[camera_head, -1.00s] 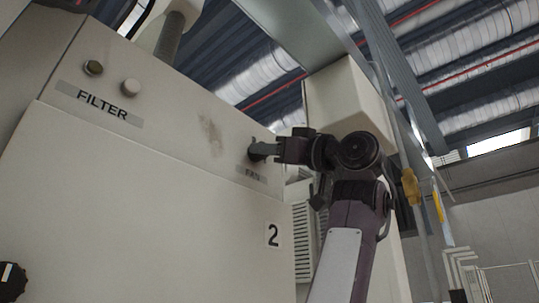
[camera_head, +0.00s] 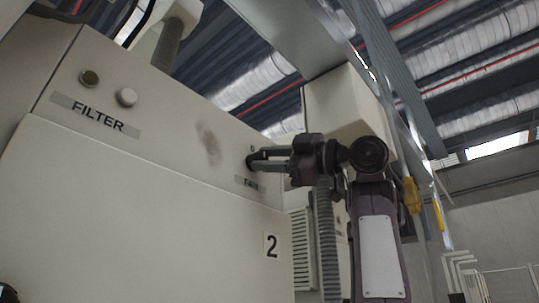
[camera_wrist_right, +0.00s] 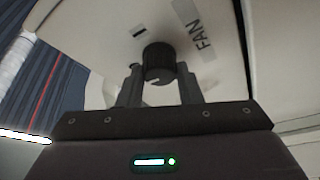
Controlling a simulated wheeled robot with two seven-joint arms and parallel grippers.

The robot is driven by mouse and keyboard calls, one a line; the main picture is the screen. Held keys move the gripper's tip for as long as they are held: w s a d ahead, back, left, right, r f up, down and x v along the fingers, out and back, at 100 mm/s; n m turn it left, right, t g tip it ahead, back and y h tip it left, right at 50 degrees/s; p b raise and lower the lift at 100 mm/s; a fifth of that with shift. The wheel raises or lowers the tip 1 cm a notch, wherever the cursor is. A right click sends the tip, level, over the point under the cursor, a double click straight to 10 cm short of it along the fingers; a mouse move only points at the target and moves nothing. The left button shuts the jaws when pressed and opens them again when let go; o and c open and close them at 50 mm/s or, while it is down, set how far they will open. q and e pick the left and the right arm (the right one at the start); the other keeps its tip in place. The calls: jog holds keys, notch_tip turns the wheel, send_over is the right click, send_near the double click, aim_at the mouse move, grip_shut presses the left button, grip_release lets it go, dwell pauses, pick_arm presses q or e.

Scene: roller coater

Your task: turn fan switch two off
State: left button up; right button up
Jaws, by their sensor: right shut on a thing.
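The fan switch is a dark round knob (camera_wrist_right: 159,63) on the pale panel above the FAN label (camera_head: 249,183). In the head view my right gripper (camera_head: 254,161) reaches it from the right, with its fingers at the panel and covering most of the knob. In the right wrist view the two fingers of my right gripper (camera_wrist_right: 158,88) stand on either side of the knob, shut on it. The FAN label (camera_wrist_right: 203,38) and a small mark beside the knob also show there. A number 2 plate (camera_head: 271,245) is lower on the cabinet.
A FILTER label (camera_head: 95,116) with a dark button (camera_head: 89,78) and a white button (camera_head: 126,97) is at the upper left of the panel. A pale box (camera_head: 344,104) and a ribbed hose (camera_head: 327,240) are near my right arm.

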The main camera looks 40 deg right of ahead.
jog(key=shift+n, duration=0.3)
jog(key=o, duration=1)
jog(key=shift+w, duration=0.15)
jog(key=b+v, duration=0.2)
jog(key=v, duration=0.6)
jog(key=shift+b, duration=0.3)
jog(key=shift+w, duration=0.15)
